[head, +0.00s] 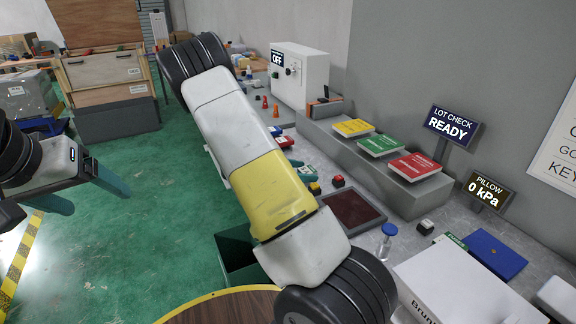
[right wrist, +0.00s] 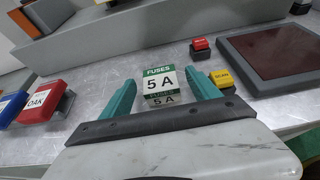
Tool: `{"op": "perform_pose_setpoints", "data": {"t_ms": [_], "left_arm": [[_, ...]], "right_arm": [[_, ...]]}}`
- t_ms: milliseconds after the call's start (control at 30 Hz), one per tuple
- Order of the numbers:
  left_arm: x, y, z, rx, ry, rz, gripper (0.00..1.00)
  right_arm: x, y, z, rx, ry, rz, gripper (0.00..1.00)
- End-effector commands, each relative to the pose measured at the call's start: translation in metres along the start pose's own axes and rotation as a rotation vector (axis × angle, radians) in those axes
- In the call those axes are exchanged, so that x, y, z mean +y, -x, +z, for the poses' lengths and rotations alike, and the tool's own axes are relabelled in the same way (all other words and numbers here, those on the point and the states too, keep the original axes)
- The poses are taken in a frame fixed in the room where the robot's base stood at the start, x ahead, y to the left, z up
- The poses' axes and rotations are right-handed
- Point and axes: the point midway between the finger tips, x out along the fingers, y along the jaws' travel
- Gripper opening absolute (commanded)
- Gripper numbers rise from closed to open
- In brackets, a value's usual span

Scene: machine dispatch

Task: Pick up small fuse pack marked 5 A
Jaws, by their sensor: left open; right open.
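The small fuse pack (right wrist: 160,85), a white box with green bands marked FUSES and 5 A, stands on the grey metal bench in the right wrist view. My right gripper (right wrist: 159,77) is open, with one teal finger on each side of the pack. Narrow gaps seem to show between pack and fingers; contact is not clear. My left gripper (head: 99,201) is open and empty over the green floor at the left.
Beside the pack are a yellow button (right wrist: 222,78), a red button (right wrist: 200,46) and a dark red pad (right wrist: 280,55). Red (right wrist: 45,101) and blue (right wrist: 12,106) blocks lie left. A raised grey ledge (head: 385,175) holding several booklets runs behind.

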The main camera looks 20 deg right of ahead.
Motion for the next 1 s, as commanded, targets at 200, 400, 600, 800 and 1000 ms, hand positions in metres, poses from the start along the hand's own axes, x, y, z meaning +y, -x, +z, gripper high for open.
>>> {"op": "perform_pose_setpoints", "data": {"t_ms": [200, 400, 600, 800, 1000], "left_arm": [[0.0000, 0.0000, 0.0000, 0.000, 0.000, 0.000, 0.77], [0.0000, 0.0000, 0.0000, 0.000, 0.000, 0.000, 0.77], [0.0000, 0.0000, 0.0000, 0.000, 0.000, 0.000, 0.77], [0.0000, 0.0000, 0.0000, 0.000, 0.000, 0.000, 0.77], [0.0000, 0.0000, 0.0000, 0.000, 0.000, 0.000, 0.77]], "right_arm": [[-0.0001, -0.0120, -0.0005, 0.000, 0.001, 0.001, 0.71], [-0.0001, -0.0116, -0.0005, 0.001, 0.001, 0.001, 0.49], [-0.0001, -0.0114, -0.0006, 0.001, 0.001, 0.001, 0.10], [-0.0001, -0.0114, -0.0004, 0.001, 0.000, 0.001, 0.05], [0.0002, -0.0091, 0.0048, 0.001, -0.002, 0.001, 0.05]]}}
